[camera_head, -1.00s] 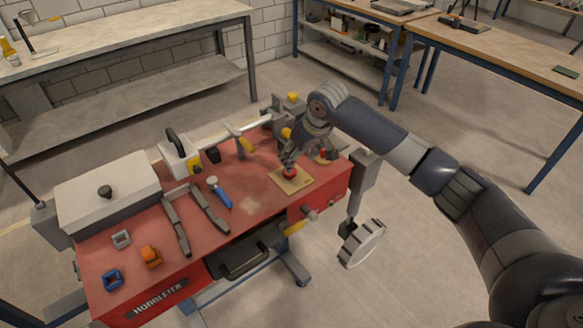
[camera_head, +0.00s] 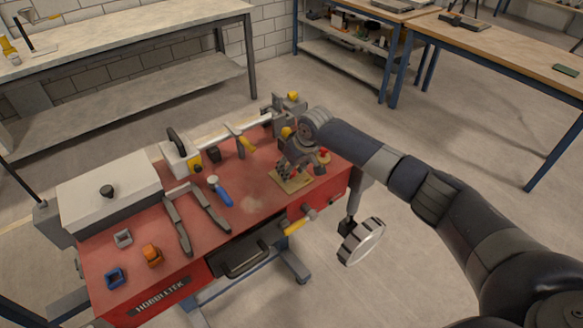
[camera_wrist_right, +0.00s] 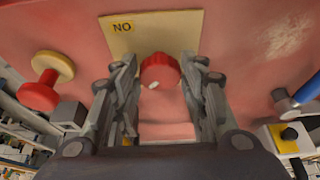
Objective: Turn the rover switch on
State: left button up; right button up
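The rover switch appears as a red round knob (camera_wrist_right: 160,72) with a pale mark on its rim, on a tan plate (camera_wrist_right: 150,36). A label on the plate reads "NO" in the right wrist view. My right gripper (camera_wrist_right: 161,92) is open, with one finger on each side of the knob; I cannot tell whether either touches it. In the head view my right gripper (camera_head: 282,172) is over the plate (camera_head: 293,184) on the red bench, and hides the knob. My left gripper is not in view.
A red knob on a yellow disc (camera_head: 323,157) stands close beside my right gripper. The red bench (camera_head: 250,203) also carries a blue-handled tool (camera_head: 222,193), dark tongs (camera_head: 181,225) and a white box (camera_head: 108,195). A round wheel (camera_head: 361,241) hangs off its right side.

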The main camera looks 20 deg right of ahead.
jog(key=c, duration=0.4)
jog(key=shift+o, duration=0.2)
